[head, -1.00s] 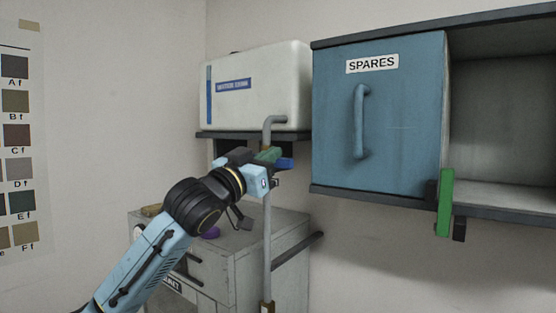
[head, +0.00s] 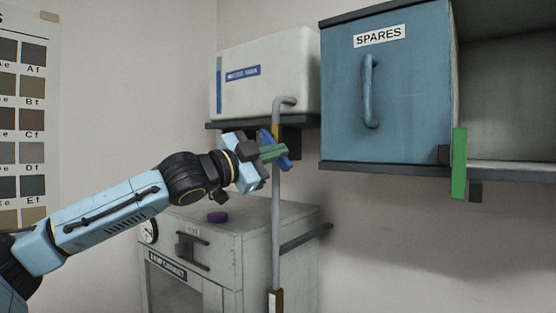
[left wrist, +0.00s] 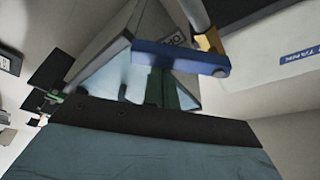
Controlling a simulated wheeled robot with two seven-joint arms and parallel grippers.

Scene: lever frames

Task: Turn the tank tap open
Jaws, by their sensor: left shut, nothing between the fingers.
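The white water tank (head: 265,75) stands on a dark wall shelf, and a grey pipe (head: 276,230) runs down beside it. The tap's blue lever (head: 286,164) is at the brass fitting (head: 276,130) on this pipe; it slants down to the right, partly hidden by my fingers. In the left wrist view the blue lever (left wrist: 180,57) lies across the upper middle, with the brass fitting (left wrist: 210,40) at its right end. My left gripper (head: 272,153) is shut and empty, its green fingers in front of the lever. I cannot tell whether they touch. My right gripper is not in view.
A blue SPARES cabinet (head: 385,100) hangs right of the tank, with a green upright bar (head: 459,165) at its edge.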

